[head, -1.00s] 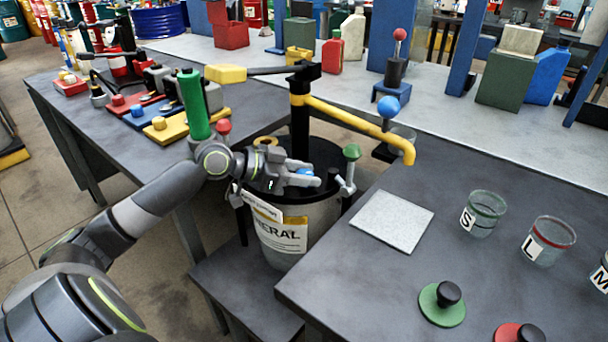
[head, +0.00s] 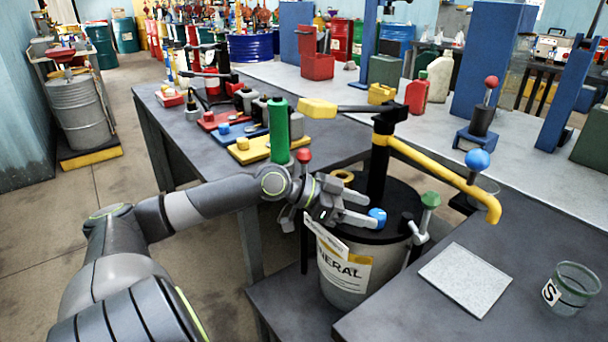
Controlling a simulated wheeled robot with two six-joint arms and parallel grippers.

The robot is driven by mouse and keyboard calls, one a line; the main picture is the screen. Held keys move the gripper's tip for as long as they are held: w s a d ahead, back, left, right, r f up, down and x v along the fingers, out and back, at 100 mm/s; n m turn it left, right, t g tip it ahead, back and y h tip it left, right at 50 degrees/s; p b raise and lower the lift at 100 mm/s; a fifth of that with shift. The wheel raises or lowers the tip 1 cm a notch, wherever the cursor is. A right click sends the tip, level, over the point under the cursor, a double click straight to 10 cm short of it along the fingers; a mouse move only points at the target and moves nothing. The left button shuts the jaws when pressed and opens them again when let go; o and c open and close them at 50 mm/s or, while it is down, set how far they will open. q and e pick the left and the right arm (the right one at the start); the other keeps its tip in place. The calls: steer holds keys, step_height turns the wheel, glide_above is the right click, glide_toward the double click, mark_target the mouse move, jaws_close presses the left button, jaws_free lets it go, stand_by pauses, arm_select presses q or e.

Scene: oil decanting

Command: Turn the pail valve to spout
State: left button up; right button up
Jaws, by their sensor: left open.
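The pail (head: 345,285) is pale with a dark lid and a label ending in "NERAL". It stands on a low dark shelf. A black pump post with a yellow spout pipe (head: 440,172) rises from the lid. A small blue knob (head: 378,215) shows low over the lid; I cannot tell which way the valve points. My left gripper (head: 372,211) reaches in from the left, fingers open, with the blue knob at its fingertips. I cannot tell if they touch. A green-topped fitting (head: 430,201) and a red-topped one (head: 303,156) flank the pail. My right gripper is out of view.
A yellow-ended pump handle (head: 318,108) extends left above my gripper. A green cylinder (head: 279,130) stands close behind my wrist. On the right table lie a pale square pad (head: 466,278) and a glass jar marked S (head: 571,290).

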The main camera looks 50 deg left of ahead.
arm_select(q)
steer(key=shift+v, duration=0.95)
steer(key=shift+s+a+r+p, duration=0.15)
steer(key=shift+s+r+p, duration=0.15)
steer(key=shift+p, duration=0.35)
steer(key=shift+p+v, duration=0.95)
steer(key=p+v, duration=0.8)
steer(key=p, duration=0.5)
steer(key=shift+s+a, duration=0.25)
steer(key=shift+a, duration=0.05)
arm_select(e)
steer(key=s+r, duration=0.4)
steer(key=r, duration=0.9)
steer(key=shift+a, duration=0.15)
arm_select(q)
steer(key=shift+d, duration=0.1)
